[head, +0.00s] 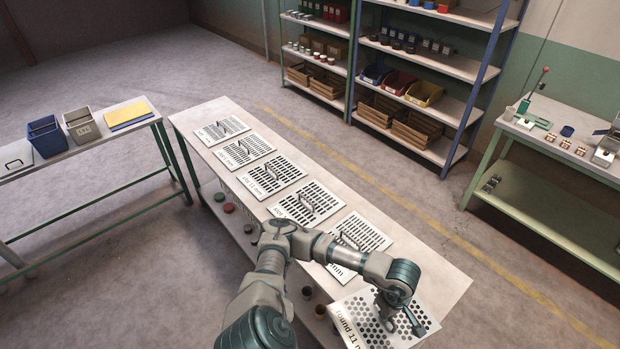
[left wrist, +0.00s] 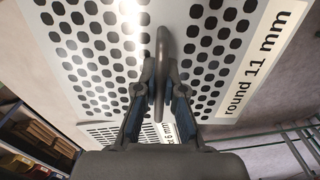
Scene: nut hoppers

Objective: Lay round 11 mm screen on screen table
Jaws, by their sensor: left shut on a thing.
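The round 11 mm screen (head: 352,312) is a pale metal plate with rows of round holes and a printed label. It is at the near right end of the long table (head: 440,273), its near part cut off by the picture edge. My left gripper (head: 388,303) is shut on its upright handle, and both fingers close on this handle in the left wrist view (left wrist: 159,75). There the screen (left wrist: 95,45) spans the upper picture, its label at the right. I cannot tell whether it touches the table. My right gripper is not in view.
Several slotted screens with handles, such as one in the middle (head: 270,177), lie in a row on the long table. Its far right strip is clear. A side table (head: 75,152) with bins is at left. Shelving and a green bench (head: 560,205) stand at right.

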